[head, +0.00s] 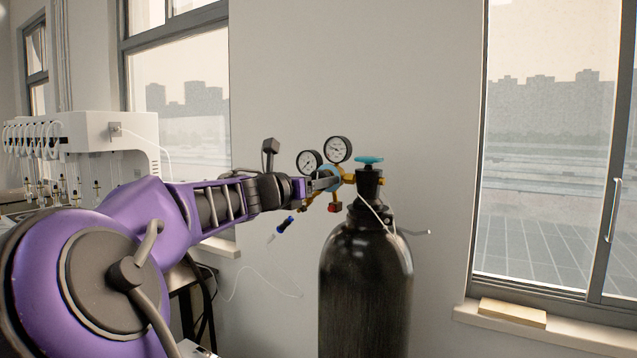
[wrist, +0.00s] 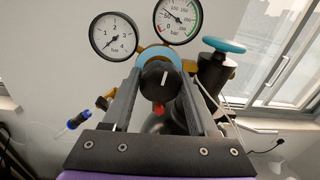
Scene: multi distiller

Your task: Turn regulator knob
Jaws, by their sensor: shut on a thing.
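The black regulator knob (wrist: 160,82) with a white mark sits between my gripper's two grey fingers in the wrist view. My gripper (wrist: 159,88) is shut on the knob, with one finger on each side. In the head view my gripper (head: 328,181) reaches the regulator from the left, and its fingers hide most of the knob. Two round gauges, the left one (wrist: 115,36) and the right one (wrist: 178,18), stand above the knob. The regulator is fixed to the valve of a black gas cylinder (head: 366,285).
A teal valve handwheel (wrist: 223,45) tops the cylinder, right of the knob. A white distiller unit (head: 110,135) stands at the far left. A wall and windows lie behind.

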